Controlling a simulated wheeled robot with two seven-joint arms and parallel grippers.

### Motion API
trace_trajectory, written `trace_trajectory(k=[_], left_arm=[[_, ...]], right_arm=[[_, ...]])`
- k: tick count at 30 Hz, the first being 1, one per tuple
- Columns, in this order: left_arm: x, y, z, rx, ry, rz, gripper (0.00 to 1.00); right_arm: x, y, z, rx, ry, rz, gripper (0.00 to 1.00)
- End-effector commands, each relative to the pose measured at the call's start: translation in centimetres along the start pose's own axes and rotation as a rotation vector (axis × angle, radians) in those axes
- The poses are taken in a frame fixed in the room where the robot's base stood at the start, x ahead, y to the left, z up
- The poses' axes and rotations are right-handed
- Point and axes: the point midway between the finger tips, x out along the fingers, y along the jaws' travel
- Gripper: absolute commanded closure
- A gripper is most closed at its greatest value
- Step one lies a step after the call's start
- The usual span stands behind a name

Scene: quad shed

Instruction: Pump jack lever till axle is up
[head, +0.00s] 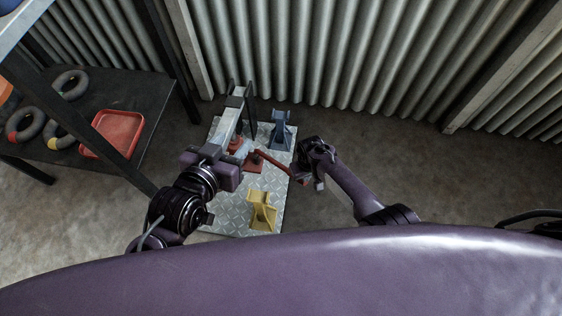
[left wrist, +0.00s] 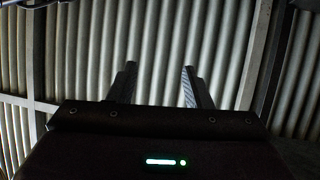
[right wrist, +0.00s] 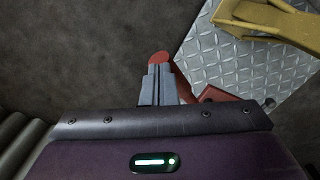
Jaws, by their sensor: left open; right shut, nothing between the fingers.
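The red jack (head: 253,165) sits on the plate, partly hidden by my left arm. Its red lever (head: 273,161) slants out to the right. My right gripper (right wrist: 160,72) is shut and empty at the lever's free end. In the right wrist view the red lever tip (right wrist: 160,57) shows just beyond its fingertips; I cannot tell whether they touch. A grey beam, perhaps the axle (head: 231,118), runs above the jack, partly hidden; its height is unclear. My left gripper (left wrist: 158,70) is open and empty, facing the corrugated wall.
A blue stand (head: 281,131) and a yellow stand (head: 262,211) stand on the metal tread plate (head: 225,222). At left, a dark shelf holds a red tray (head: 113,134) and several rings. The corrugated wall (head: 350,55) closes off the back. The floor at right is clear.

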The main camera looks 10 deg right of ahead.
Motion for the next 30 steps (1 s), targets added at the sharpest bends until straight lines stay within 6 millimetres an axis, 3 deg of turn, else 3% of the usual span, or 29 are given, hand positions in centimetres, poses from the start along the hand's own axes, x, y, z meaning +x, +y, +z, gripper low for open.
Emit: trace_trajectory(k=[20,30], left_arm=[[-2.0,0.8,8.4,-0.015,-0.375,0.017,0.55],[-4.4,-0.4,11.1,-0.029,-0.604,-0.013,0.55]], right_arm=[[-1.1,0.0,0.1,0.0,-0.001,0.0,1.0],[-3.3,0.0,0.0,0.0,-0.001,0.0,1.0]])
